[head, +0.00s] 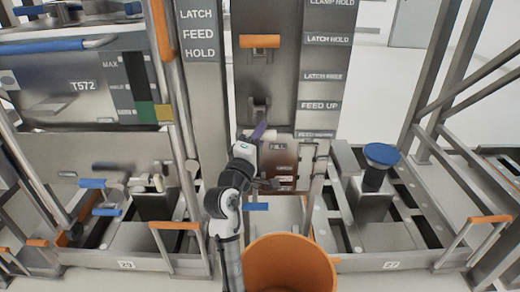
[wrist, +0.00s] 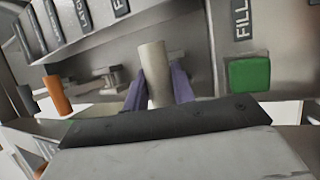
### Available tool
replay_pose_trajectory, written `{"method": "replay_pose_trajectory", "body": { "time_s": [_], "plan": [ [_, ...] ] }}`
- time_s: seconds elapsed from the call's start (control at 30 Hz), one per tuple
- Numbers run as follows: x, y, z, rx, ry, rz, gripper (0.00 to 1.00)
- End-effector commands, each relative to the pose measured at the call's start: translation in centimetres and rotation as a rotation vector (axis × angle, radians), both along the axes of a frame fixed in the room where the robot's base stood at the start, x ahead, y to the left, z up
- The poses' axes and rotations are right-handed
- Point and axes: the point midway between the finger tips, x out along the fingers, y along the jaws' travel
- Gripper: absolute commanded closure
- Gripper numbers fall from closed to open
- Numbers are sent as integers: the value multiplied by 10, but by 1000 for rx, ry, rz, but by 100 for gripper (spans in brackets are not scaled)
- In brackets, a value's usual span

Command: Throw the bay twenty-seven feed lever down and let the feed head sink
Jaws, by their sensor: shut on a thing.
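My gripper (head: 260,131) is at the front of the grey control column in the middle of the head view. In the wrist view, its purple fingers (wrist: 158,88) are shut around a pale cylindrical grip (wrist: 152,58), one finger on each side. This looks like the end of the feed lever. In the head view the lever's grey mount (head: 261,106) sits beside the FEED UP label (head: 319,105). The lower feed label (head: 316,134) is too small to read fully. My wrist hides much of the lever. The feed head cannot be made out for certain.
An orange latch handle (head: 260,41) sits higher on the column. An orange bin (head: 289,262) stands below my arm. The plate for bay 27 (head: 391,265) is at right, under a blue-topped post (head: 382,154). A green button (wrist: 250,74) is right of the grip.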

Motion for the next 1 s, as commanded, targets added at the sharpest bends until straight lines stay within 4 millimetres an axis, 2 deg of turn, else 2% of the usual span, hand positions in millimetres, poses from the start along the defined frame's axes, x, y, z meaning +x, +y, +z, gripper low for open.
{"method": "replay_pose_trajectory", "body": {
  "time_s": [0.03, 0.2, 0.37, 1.0],
  "plan": [
    [1, 0, -16, -1, -31, 0, 100],
    [3, 0, -23, 0, -124, 0, 100],
    [5, 0, -27, -2, -195, 0, 100],
    [11, 1, -35, 0, -184, 1, 100]
  ]
}}
